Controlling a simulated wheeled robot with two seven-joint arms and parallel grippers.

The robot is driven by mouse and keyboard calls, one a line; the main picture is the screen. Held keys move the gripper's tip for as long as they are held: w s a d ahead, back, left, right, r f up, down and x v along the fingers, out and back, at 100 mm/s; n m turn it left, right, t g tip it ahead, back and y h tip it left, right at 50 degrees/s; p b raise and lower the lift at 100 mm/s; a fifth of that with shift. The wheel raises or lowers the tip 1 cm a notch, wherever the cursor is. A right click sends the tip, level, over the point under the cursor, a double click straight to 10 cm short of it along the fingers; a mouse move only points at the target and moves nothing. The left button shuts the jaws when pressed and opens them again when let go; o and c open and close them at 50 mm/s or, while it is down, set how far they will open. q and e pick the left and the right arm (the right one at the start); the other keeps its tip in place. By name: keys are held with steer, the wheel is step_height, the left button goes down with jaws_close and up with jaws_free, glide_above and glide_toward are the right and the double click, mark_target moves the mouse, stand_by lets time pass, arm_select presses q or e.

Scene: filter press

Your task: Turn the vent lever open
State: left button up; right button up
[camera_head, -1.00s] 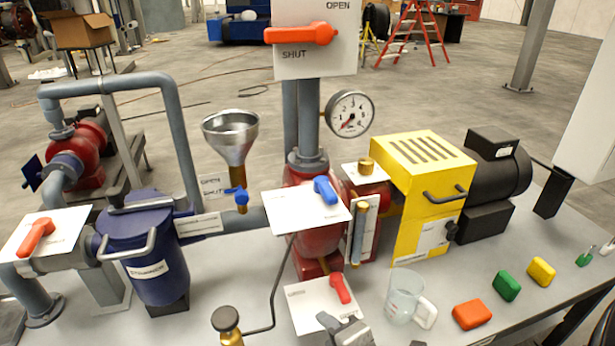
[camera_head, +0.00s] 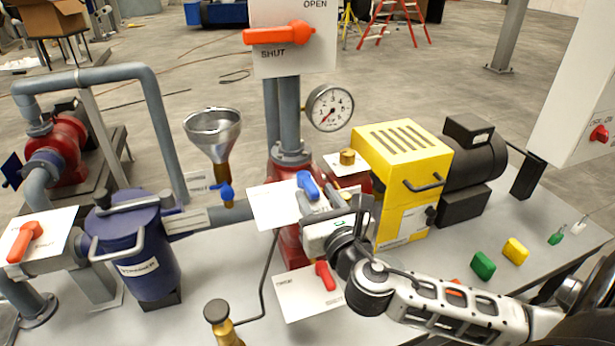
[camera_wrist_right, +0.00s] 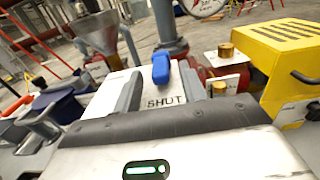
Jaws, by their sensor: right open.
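A blue lever (camera_head: 307,185) stands on a white plate (camera_head: 268,207) above the red pump body. In the right wrist view the blue lever (camera_wrist_right: 161,68) points away from me, and the word SHUT shows on the white plate (camera_wrist_right: 158,102). I cannot read which lever is named vent. My right gripper (camera_head: 322,203) is open, just in front of the blue lever. In the wrist view its two fingers (camera_wrist_right: 160,86) stand on either side of the lever's line, with the lever just beyond their tips. Contact cannot be told. My left gripper is not in view.
A red lever (camera_head: 325,276) sits on a lower plate under my right arm. A large orange lever (camera_head: 280,34) is on the upright panel. A funnel (camera_head: 213,133), a gauge (camera_head: 330,107) and a yellow housing (camera_head: 403,165) stand close by.

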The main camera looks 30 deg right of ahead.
mark_target(306, 180)
steer(key=x, duration=0.5)
steer(key=shift+w, duration=0.35)
steer(key=c, duration=0.8)
